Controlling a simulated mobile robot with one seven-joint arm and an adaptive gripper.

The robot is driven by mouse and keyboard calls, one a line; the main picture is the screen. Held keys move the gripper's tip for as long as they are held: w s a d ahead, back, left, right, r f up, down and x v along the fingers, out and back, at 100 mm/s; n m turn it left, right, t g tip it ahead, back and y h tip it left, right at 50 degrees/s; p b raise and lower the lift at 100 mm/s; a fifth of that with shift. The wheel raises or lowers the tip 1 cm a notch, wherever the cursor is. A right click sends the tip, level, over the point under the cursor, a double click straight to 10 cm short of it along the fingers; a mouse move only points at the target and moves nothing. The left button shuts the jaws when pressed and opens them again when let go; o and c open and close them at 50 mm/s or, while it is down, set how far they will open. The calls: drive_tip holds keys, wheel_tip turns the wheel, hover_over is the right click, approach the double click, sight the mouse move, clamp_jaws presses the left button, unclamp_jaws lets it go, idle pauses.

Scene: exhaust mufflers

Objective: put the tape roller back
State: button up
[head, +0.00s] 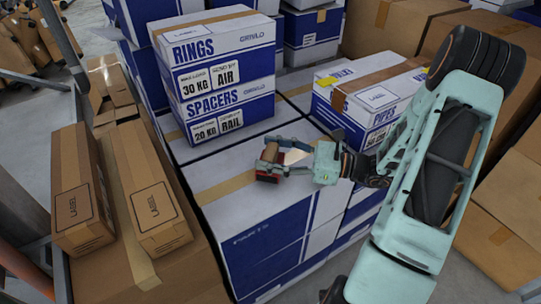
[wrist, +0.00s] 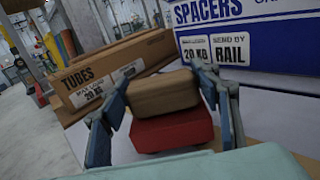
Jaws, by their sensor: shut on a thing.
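The tape roller (head: 268,179) has a red part and a brown part. In the wrist view the tape roller (wrist: 172,131) sits between the two blue-grey fingers, brown part above and beyond the red. My gripper (head: 273,158) is shut on it, over the white top of a blue-and-white carton (head: 222,186) in the middle of the head view. The fingers of my gripper (wrist: 163,88) lie on either side of it in the wrist view. I cannot tell whether the tape roller touches the carton top.
Stacked RINGS (head: 220,55) and SPACERS (head: 230,112) cartons stand behind the gripper. A PIPES carton (head: 362,117) is to the right, near my arm. Long brown cartons (head: 147,195) lie at left. The white carton top around the gripper is mostly bare.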

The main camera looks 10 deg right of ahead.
drive_tip(key=shift+f, duration=0.15)
drive_tip(key=o, duration=1.3)
drive_tip(key=shift+s+d+r, duration=0.15)
drive_tip(key=shift+d+r, duration=0.05)
drive_tip(key=shift+d, duration=0.05)
drive_tip(key=p+v, duration=0.2)
drive_tip(key=v, duration=0.9)
drive_tip(key=shift+s+d+f, duration=0.1)
drive_tip(key=shift+s+d, duration=0.05)
drive_tip(key=shift+d, duration=0.1)
drive_tip(key=shift+a, duration=0.1)
